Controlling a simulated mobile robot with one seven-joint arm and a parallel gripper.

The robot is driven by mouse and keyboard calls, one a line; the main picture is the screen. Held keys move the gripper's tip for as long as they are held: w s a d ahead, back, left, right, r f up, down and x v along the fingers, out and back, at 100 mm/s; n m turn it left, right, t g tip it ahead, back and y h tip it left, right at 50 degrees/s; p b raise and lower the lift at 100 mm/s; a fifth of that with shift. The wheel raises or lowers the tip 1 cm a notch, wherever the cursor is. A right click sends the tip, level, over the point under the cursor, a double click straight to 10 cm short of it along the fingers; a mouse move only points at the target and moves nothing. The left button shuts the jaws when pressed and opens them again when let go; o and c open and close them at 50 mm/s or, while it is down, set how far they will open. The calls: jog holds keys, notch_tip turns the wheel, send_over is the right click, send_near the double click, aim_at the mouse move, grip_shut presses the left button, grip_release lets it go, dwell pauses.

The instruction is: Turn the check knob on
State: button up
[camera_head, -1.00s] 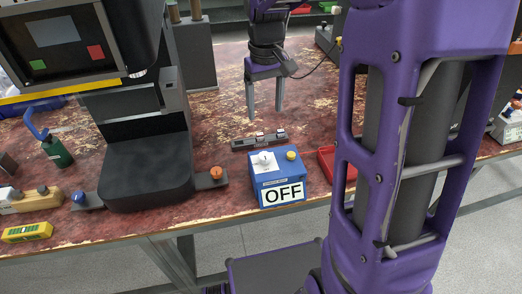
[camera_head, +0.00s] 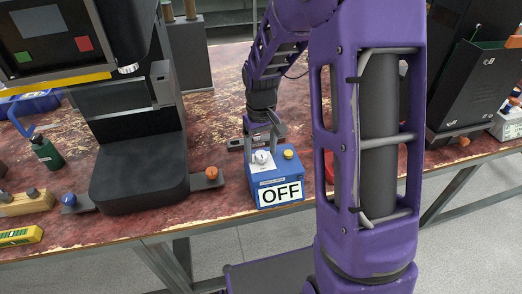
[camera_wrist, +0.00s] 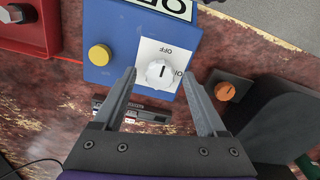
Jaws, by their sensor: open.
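The check knob (camera_wrist: 160,73) is a white round dial with a dark pointer line, on a white plate marked OFF on the blue box (camera_wrist: 108,32). In the head view the knob (camera_head: 262,157) sits on top of the blue box (camera_head: 275,181), whose front sign (camera_head: 282,193) reads OFF. A yellow button (camera_head: 289,154) is beside it. My gripper (camera_wrist: 163,78) is open and empty, its two fingers on either side of the knob in the wrist view. In the head view my gripper (camera_head: 264,138) is over the knob; I cannot tell whether it touches.
An orange knob (camera_head: 212,173) on a dark bracket stands left of the blue box, beside the black machine base (camera_head: 138,178). A red tray (camera_wrist: 20,30) lies on the box's other side. A small dark metal part (camera_wrist: 150,115) lies behind the box.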

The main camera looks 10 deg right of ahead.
grip_shut()
dwell(0.3)
jog(key=shift+m, duration=0.3)
jog(key=m, duration=0.4)
jog(key=shift+p, duration=0.3)
jog(key=m+p, duration=0.1)
jog(key=m, duration=0.3)
jog(key=shift+r+m, duration=0.1)
jog(key=shift+m, duration=0.3)
jog(key=m+p, duration=0.2)
jog(key=m, duration=0.2)
jog(key=shift+m, duration=0.3)
jog(key=shift+m+p, duration=1)
jog(key=shift+m, duration=0.9)
